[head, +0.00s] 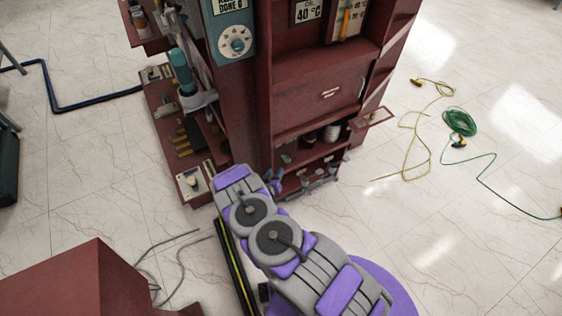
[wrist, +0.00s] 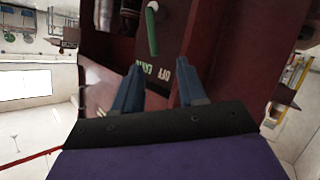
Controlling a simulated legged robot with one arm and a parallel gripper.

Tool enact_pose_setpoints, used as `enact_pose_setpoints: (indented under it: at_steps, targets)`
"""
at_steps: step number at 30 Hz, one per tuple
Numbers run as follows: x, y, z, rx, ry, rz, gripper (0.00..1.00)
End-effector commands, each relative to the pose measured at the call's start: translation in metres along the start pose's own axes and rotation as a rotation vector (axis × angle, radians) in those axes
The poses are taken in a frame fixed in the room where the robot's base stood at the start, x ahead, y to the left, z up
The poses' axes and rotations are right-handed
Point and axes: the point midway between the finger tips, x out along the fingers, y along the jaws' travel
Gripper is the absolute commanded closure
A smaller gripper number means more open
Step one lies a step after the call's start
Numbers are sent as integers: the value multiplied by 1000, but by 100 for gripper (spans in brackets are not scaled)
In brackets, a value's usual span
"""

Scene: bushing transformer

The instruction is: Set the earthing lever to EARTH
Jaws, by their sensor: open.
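The earthing lever (wrist: 152,28) is a green handle in the wrist view, near the top middle on a dark red panel. The light letters OFF and EARTH (wrist: 163,72) are on the panel below it in the picture, turned around. I cannot tell which mark the lever is set to. My gripper (wrist: 160,64) is open and empty, its two blue fingers spread toward the panel, with the lever beyond the fingertips and apart from them. In the head view my gripper (head: 273,181) is at the lower front of the cabinet. The lever cannot be made out there.
The dark red cabinet (head: 318,95) stands upright with a dial (head: 235,42) and open shelves. A side shelf (head: 165,125) juts out left. Green and yellow cables (head: 459,122) lie on the right floor. A red block (head: 95,285) is at lower left.

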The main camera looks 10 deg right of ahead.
Motion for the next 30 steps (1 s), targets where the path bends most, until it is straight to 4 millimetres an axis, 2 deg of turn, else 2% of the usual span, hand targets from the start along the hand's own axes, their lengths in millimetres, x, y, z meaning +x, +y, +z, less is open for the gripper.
enact_pose_setpoints:
  at_steps: [3,15,21,30]
  targets:
    - [26,4,1,8,-1,0,59]
    - [83,-2,0,0,2,0,59]
    - [100,0,0,2,1,1,59]
    - [106,3,0,5,-3,-2,59]
